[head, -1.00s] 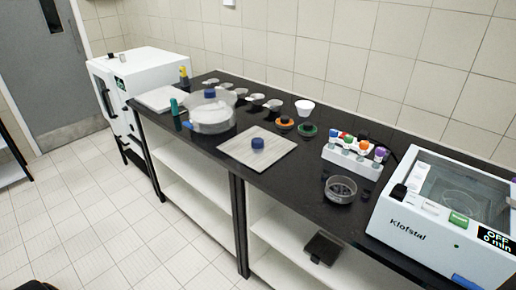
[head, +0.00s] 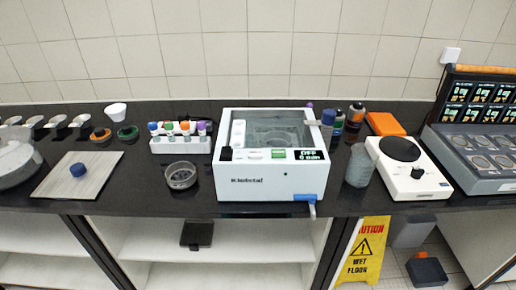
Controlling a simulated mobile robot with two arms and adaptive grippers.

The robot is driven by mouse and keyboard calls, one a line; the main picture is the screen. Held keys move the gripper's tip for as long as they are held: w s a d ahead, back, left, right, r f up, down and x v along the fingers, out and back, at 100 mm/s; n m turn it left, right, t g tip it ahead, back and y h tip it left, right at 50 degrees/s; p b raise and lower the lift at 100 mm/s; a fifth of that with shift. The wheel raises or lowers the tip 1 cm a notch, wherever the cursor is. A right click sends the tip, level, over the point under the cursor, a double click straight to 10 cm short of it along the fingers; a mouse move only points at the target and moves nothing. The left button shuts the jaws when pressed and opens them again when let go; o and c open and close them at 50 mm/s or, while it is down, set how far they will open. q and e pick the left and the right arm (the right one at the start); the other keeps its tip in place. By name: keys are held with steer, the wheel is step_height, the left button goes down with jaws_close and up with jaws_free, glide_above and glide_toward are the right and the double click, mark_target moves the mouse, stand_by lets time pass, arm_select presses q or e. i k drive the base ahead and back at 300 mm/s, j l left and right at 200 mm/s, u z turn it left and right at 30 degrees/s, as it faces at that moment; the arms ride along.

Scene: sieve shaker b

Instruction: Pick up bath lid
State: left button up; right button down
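A flat grey square plate with a blue knob, which looks like the bath lid (head: 50,180), lies on the black bench at the left. The white bath (head: 270,182) labelled Klofstal stands at the middle of the bench. Neither of my grippers is in view.
A mesh sieve (head: 181,176) and a white rack (head: 181,145) of colour-capped bottles stand between plate and bath. A beaker (head: 359,167), a hotplate (head: 408,182) and an orange box (head: 385,124) are to the right. A yellow wet floor sign (head: 362,250) stands below.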

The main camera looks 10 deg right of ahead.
mark_target(78, 175)
steer(key=i+j+z, duration=0.1)
steer(key=j+z, duration=0.2)
steer(key=j, duration=0.6)
steer(key=j+z, duration=0.35)
steer(key=j, duration=0.55)
